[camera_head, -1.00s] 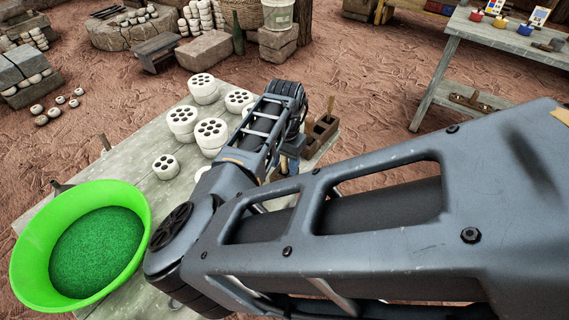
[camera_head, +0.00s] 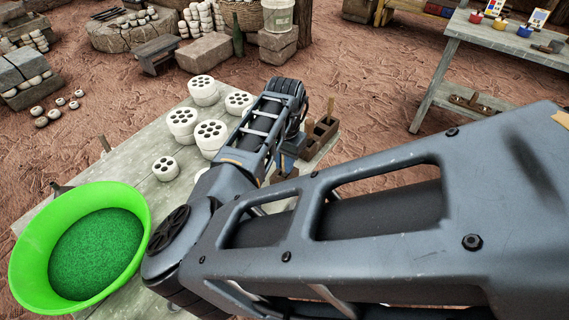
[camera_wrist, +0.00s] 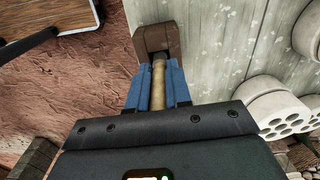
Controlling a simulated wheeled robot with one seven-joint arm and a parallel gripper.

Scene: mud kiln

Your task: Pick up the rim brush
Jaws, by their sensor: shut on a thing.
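The rim brush shows in the wrist view as a pale wooden handle (camera_wrist: 158,88) with a dark part at its far end. My gripper (camera_wrist: 156,78) has blue fingers, one on each side of the handle, and is shut on it. The brush's far end meets a brown wooden block (camera_wrist: 151,39) at the table edge; I cannot tell whether it sits inside the block. In the head view my gripper (camera_head: 290,150) is at the table's right edge, mostly hidden by my arm. The brush cannot be made out there.
A brown wooden holder (camera_head: 322,132) with upright sticks stands beside my gripper. Several white cylinders with holes (camera_head: 182,122) stand on the grey table (camera_head: 130,150). A green basin (camera_head: 30,240) is at the left. Another table (camera_head: 470,50) is at the upper right.

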